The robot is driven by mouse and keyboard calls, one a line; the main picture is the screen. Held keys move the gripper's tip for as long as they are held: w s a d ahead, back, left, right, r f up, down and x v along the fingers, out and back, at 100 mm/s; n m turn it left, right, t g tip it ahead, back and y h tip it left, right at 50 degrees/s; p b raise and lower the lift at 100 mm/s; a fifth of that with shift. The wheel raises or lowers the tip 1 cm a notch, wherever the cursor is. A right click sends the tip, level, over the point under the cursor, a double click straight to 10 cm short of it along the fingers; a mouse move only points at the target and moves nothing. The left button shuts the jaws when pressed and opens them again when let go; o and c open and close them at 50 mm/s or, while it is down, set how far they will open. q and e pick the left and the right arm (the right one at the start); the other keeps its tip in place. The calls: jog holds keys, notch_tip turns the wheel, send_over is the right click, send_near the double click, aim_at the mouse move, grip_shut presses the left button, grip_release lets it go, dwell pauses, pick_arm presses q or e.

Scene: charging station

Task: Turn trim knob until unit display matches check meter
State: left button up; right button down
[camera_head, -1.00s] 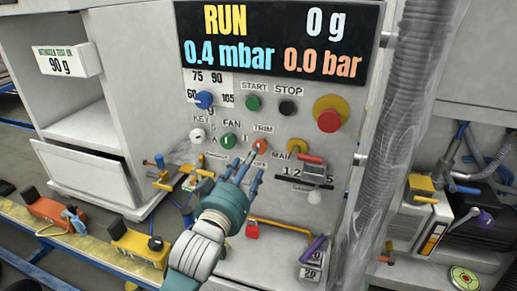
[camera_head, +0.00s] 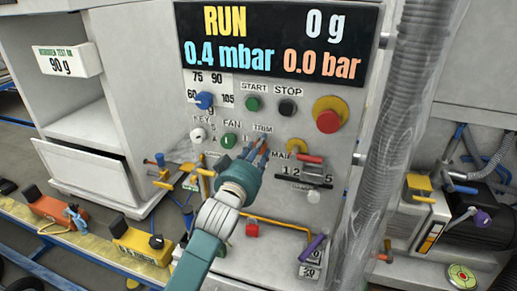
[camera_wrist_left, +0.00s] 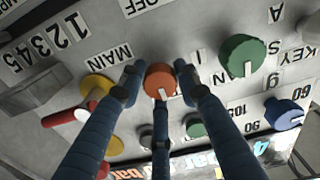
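The orange trim knob (camera_wrist_left: 160,80) shows between my left gripper's blue fingers (camera_wrist_left: 158,82) in the left wrist view, its white mark pointing down. One finger is on each side and a third is below; contact with the knob cannot be told. In the head view, my left gripper (camera_head: 259,150) reaches the panel under the TRIM label and largely hides the knob. The unit display (camera_head: 280,42) reads RUN, 0 g, 0.4 mbar and 0.0 bar. A white box (camera_head: 68,61) at the left reads 90 g. My right gripper is out of view.
The green fan knob (camera_head: 228,141) and white key knob (camera_head: 198,135) are left of the fingers. A red emergency button (camera_head: 328,121) and red-handled main switch (camera_head: 310,158) are to the right. A yellow pipe (camera_head: 280,225) runs below.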

pick_arm(q)
jog(key=c, duration=0.5)
jog(key=m+p, duration=0.2)
jog(key=m, duration=0.2)
jog(key=shift+r, duration=0.1)
jog(key=m+p, duration=0.2)
jog(key=m, duration=0.2)
jog(key=shift+m+p, duration=0.5)
jog(key=shift+m, duration=1.3)
jog(key=o, duration=1.2)
